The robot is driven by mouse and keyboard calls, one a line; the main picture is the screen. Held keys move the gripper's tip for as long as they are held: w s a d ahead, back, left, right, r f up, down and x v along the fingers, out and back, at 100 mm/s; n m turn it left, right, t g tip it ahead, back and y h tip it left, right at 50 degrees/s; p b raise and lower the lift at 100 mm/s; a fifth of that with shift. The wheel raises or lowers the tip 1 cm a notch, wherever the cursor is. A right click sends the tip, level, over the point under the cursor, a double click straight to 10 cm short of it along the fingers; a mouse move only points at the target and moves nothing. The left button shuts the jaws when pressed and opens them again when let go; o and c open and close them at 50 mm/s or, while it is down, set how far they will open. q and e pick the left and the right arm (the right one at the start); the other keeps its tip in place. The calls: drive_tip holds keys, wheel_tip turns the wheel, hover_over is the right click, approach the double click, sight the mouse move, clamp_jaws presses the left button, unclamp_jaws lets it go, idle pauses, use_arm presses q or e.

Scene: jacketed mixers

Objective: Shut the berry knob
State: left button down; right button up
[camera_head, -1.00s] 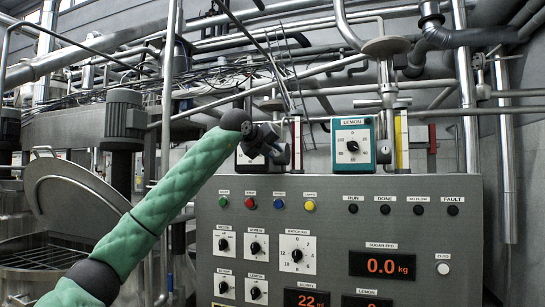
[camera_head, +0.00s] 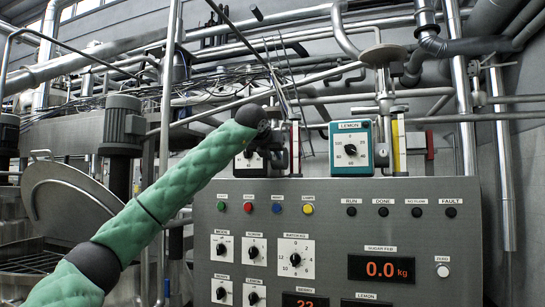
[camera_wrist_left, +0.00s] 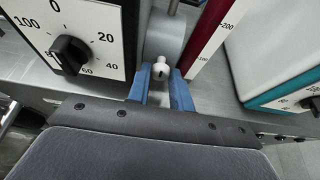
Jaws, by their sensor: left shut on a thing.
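My left arm reaches across the panel from the left. Its gripper (camera_head: 272,152) is small and dark in the head view, in front of a white-faced dial box (camera_head: 250,164) whose label is hidden. In the left wrist view the blue fingers (camera_wrist_left: 163,88) are shut on a small pale knob (camera_wrist_left: 159,70), which sits on a grey rounded fitting. That dial box (camera_wrist_left: 72,38), with a black pointer, is just left of the fingers. A red-edged scale (camera_wrist_left: 208,35) stands just right. No berry label is readable beside the knob. My right gripper is out of view.
The teal lemon box (camera_head: 351,146) stands to the right on top of the grey control panel (camera_head: 340,230). Pipes (camera_head: 330,75) crowd the space behind. An open round lid (camera_head: 75,200) is at the left.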

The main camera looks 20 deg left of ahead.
use_arm(q)
drive_tip(key=shift+f, duration=0.15)
drive_tip(key=c, duration=1.3)
unclamp_jaws()
drive_tip(key=shift+o, duration=0.2)
